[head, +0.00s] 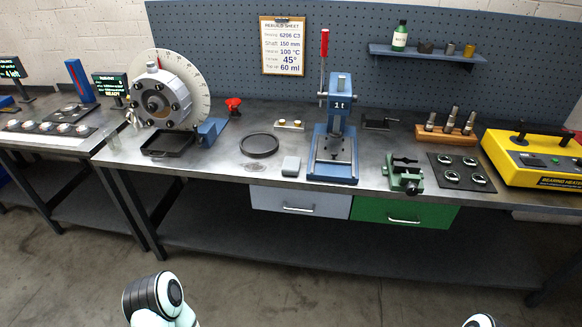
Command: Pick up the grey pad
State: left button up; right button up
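Parts of my arms show at the bottom of the head view, at lower left and lower right, well short of the bench. Neither of my grippers is in the picture.
A green vise (405,175) stands right of the press. A yellow heater (540,158) is at the far right. A rotor with a dial (160,95) and a black tray (168,144) stand at left. Drawers (300,201) hang under the bench edge. Bench around the pad's front is clear.

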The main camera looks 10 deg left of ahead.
aim_at(291, 165)
jog(key=z, duration=0.45)
jog(key=i+j+z, duration=0.15)
jog(key=j+z, duration=0.65)
jog(key=z, duration=0.2)
jog(key=i+j, duration=0.05)
